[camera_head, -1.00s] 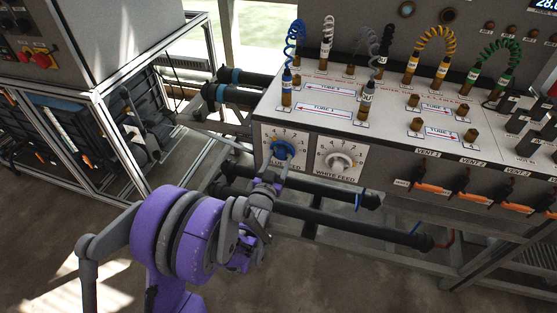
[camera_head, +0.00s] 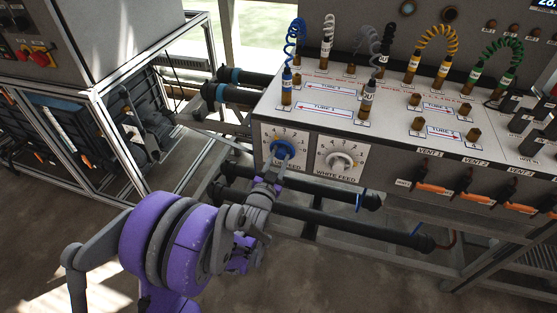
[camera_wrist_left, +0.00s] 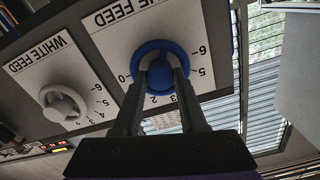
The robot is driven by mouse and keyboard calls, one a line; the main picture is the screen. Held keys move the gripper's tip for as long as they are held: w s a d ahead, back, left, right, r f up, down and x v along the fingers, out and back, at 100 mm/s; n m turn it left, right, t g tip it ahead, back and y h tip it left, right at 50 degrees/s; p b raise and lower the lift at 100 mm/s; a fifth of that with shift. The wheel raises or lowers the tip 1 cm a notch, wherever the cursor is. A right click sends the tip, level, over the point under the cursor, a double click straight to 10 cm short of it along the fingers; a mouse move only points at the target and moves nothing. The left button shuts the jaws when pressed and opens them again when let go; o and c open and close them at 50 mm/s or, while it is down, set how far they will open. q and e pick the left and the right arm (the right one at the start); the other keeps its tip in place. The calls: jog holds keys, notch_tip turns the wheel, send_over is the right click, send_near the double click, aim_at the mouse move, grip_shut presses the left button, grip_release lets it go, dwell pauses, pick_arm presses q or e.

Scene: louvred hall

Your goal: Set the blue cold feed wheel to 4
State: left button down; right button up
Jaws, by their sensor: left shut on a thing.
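The blue feed wheel (camera_head: 282,148) sits on a white dial plate on the front of the grey panel. It also shows in the left wrist view (camera_wrist_left: 161,47), where the dial figures run around its lower side, upside down. My left gripper (camera_head: 275,172) reaches up to the wheel from below. In the left wrist view its two fingers (camera_wrist_left: 161,82) are shut on the wheel, one on each side. The fingers hide part of the wheel and scale, and I cannot read the wheel's setting. My right gripper is out of view.
The white feed wheel (camera_head: 340,160) is close by on the right, on its own plate. Dark pipes (camera_head: 320,208) run below the panel, near my left arm. Coiled tubes (camera_head: 437,40) stand on top, and orange-handled vent valves (camera_head: 432,187) line the front to the right.

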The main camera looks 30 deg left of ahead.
pick_arm(q)
jog(key=shift+c, duration=2.3)
grip_release()
jog(key=shift+s, duration=0.1)
jog(key=v, duration=1)
jog(key=shift+s, duration=0.3)
